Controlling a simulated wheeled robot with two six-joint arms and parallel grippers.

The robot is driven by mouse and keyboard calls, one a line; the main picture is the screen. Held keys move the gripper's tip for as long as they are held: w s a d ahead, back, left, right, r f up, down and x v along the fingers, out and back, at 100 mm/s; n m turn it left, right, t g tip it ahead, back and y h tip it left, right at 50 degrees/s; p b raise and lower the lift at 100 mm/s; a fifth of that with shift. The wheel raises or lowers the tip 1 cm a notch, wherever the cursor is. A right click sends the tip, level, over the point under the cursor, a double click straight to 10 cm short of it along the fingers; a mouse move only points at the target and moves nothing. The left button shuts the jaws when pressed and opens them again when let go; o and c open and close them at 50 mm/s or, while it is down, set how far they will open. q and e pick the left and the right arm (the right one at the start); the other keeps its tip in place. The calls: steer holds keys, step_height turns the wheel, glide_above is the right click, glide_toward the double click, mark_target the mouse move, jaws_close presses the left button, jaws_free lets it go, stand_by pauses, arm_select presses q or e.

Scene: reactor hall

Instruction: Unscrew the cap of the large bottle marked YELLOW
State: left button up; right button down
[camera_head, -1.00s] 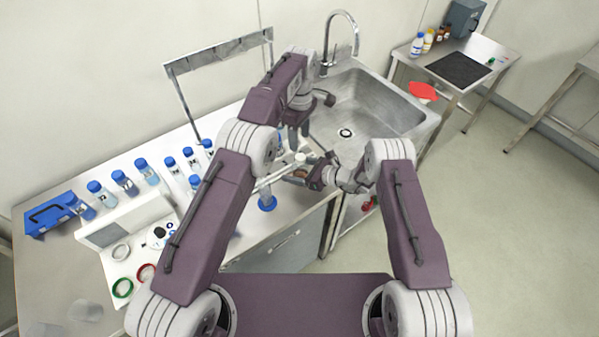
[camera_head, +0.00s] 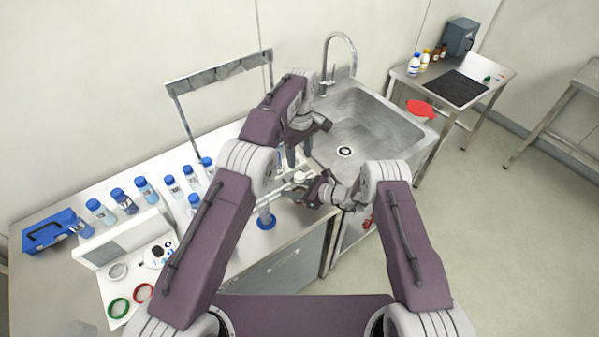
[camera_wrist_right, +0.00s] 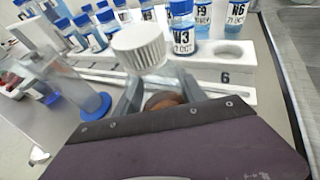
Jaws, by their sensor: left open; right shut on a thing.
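My right gripper (camera_head: 306,190) is shut on a small brown bottle. In the right wrist view, the brown body (camera_wrist_right: 166,100) shows between the gripper's fingers (camera_wrist_right: 160,92), with a white ribbed cap (camera_wrist_right: 138,45) on top. The cap also shows in the head view (camera_head: 300,177). The bottle's label is hidden, so I cannot read any marking on it. My left gripper (camera_head: 299,156) is open, fingers pointing down, just above and behind the white cap. I see no contact between them. No bottle with a readable YELLOW mark shows.
A white rack (camera_wrist_right: 225,52) with several blue-capped bottles stands just behind the held bottle. A cylinder on a blue base (camera_head: 266,222) stands at the bench's front edge. The sink (camera_head: 375,125) lies to the right. A side table (camera_head: 480,70) holds more bottles.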

mark_target(299, 175)
arm_select(q)
steer(key=m, duration=1.2)
steer(key=shift+m, duration=0.4)
steer(key=m, duration=0.6)
steer(key=shift+m, duration=0.3)
steer(key=m, duration=2.2)
steer(key=shift+m, duration=0.3)
step_height(299, 175, down, 8)
steer(key=shift+c, duration=0.3)
